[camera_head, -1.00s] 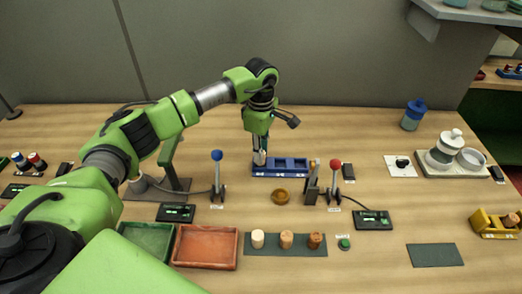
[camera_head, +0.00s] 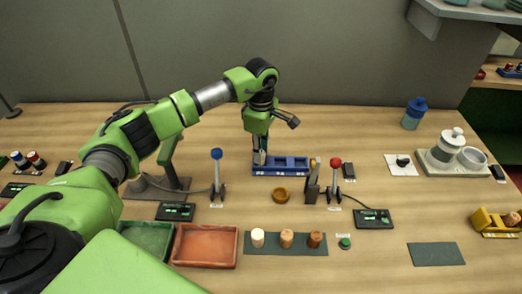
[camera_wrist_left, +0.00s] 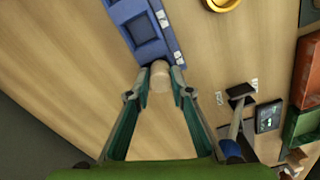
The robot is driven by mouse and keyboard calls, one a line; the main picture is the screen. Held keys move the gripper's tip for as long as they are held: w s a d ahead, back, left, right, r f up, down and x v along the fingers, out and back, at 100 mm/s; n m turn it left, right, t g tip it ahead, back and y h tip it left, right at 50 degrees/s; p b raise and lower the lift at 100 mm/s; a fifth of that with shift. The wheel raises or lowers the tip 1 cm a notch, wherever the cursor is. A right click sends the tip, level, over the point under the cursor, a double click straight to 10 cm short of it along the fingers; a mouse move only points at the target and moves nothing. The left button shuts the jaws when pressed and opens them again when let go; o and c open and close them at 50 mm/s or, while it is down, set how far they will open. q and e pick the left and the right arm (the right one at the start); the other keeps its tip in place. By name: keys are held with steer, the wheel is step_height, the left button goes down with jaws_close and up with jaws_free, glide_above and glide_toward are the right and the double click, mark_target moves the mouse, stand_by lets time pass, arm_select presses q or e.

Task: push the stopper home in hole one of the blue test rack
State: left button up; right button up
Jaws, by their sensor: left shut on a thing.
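The blue test rack (camera_head: 292,173) lies at the middle back of the table, with square openings in its top and white labels along its front. My left gripper (camera_head: 260,158) points down at the rack's left end. In the left wrist view its fingers (camera_wrist_left: 160,80) are shut on a pale cork stopper (camera_wrist_left: 160,72) at the end of the blue rack (camera_wrist_left: 138,12). The stopper's lower part and the hole under it are hidden, so I cannot tell how deep it sits. My right gripper is not in view.
A brass bowl (camera_head: 281,196) stands in front of the rack. A blue-knobbed lever (camera_head: 217,155) is at left and a red-knobbed lever (camera_head: 335,163) at right. Three more stoppers (camera_head: 287,239) stand on a dark mat. Green (camera_head: 148,240) and orange (camera_head: 205,246) trays lie front left.

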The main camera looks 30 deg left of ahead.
arm_select(q)
steer(key=shift+f+b, duration=0.3)
steer(key=shift+f, duration=0.15)
steer(key=o, duration=0.8)
steer(key=shift+r, duration=0.1)
step_height(320, 180, up, 12)
steer(key=shift+f, duration=0.1)
stand_by(0.4)
